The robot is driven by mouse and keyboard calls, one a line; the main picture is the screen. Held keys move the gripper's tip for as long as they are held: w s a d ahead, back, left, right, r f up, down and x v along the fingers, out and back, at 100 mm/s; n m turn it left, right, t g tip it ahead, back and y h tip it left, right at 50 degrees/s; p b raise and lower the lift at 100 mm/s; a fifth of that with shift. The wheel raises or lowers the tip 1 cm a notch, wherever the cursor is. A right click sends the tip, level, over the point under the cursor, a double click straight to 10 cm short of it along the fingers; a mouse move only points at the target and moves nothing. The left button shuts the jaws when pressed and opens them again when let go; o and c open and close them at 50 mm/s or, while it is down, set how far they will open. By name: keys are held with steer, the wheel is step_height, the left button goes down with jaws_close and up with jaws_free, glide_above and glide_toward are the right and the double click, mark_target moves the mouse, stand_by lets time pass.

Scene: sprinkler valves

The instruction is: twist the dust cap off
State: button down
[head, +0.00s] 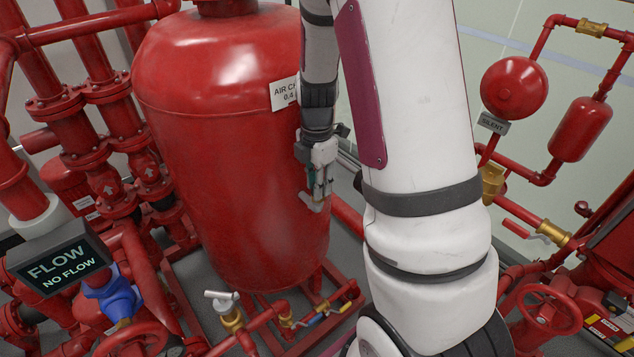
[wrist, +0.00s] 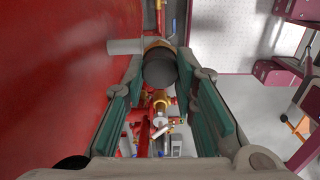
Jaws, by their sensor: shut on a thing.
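The dust cap (wrist: 160,70) is a dark grey, round piece in the wrist view, seen between the tips of my gripper (wrist: 161,62). Brass (wrist: 153,41) shows just beyond it. A pale grey stub (wrist: 125,46) runs left from the brass towards the red tank wall. The green-lined fingers reach both sides of the cap, and my gripper is shut on it. In the head view my gripper (head: 318,190) points down beside the right side of the red tank (head: 225,150). I cannot make out the cap there.
My own arm covers the middle right of the head view. Red pipes and a brass valve (head: 231,315) stand low in front of the tank. A "FLOW / NO FLOW" sign (head: 60,262) is at left. A red bell (head: 514,88) hangs at right.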

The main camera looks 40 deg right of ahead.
stand_by(0.3)
steer(key=shift+s+n+p, duration=0.1)
steer(key=shift+n+p, duration=0.3)
steer(key=shift+n, duration=0.9)
steer(key=shift+n, duration=0.3)
steer(key=shift+s+n+p, duration=0.1)
steer(key=shift+n+p, duration=0.45)
steer(key=shift+n, duration=0.25)
steer(key=shift+n, duration=0.4)
steer(key=shift+n+p, duration=0.8)
steer(key=shift+n, duration=0.1)
steer(key=shift+n+p, duration=0.35)
steer(key=shift+n, duration=0.25)
steer(key=shift+d+n+p, duration=0.1)
steer(key=shift+n+p, duration=0.3)
steer(key=shift+n, duration=0.4)
